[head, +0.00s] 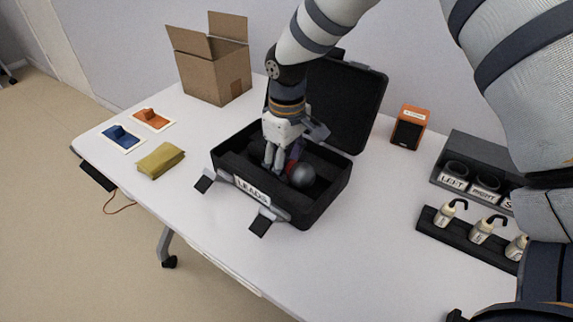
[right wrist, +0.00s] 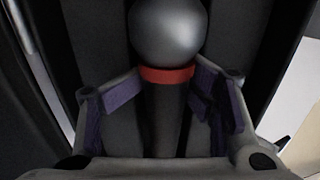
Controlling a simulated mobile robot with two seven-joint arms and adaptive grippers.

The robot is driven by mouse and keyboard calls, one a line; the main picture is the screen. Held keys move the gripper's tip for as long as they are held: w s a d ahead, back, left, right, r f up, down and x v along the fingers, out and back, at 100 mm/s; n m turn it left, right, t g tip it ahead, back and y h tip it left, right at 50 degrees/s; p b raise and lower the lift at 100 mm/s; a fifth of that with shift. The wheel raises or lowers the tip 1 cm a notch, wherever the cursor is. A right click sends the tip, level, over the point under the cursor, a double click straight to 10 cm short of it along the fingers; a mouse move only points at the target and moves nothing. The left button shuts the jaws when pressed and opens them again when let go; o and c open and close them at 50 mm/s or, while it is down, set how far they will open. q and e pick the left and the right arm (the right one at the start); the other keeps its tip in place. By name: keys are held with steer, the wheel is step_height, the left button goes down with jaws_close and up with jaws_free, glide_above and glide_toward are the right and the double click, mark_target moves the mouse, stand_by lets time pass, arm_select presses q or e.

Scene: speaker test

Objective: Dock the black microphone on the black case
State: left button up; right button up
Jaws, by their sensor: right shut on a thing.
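The black case (head: 282,215) stands open on the table, its lid (head: 352,110) raised at the back and a "LEADS" label on its front. The black microphone (head: 302,176), with a round grey head and a red ring, is low inside the case. My right gripper (head: 284,160) reaches down into the case, shut on the microphone. In the right wrist view the purple finger pads lie on both sides of the handle of the microphone (right wrist: 165,30), just below the red ring. Whether the handle touches the case floor is hidden. My left gripper is not in view.
A cardboard box (head: 215,75) stands at the back left. A yellow cloth (head: 160,160), an orange piece (head: 152,118) and a blue piece (head: 121,136) lie at left. An orange speaker (head: 409,128), a labelled holder (head: 452,150) and a rack of bottles (head: 470,245) stand right. The table front is clear.

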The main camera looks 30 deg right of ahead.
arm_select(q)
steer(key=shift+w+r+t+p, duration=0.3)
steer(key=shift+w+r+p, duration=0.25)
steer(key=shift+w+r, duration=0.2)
arm_select(e)
step_height(320, 180, up, 13)
steer(key=shift+w+r, duration=0.15)
steer(key=shift+d, duration=0.1)
steer(key=o, duration=1.3)
steer(key=shift+o, duration=1.1)
step_height(320, 180, up, 8)
glide_above(287, 158)
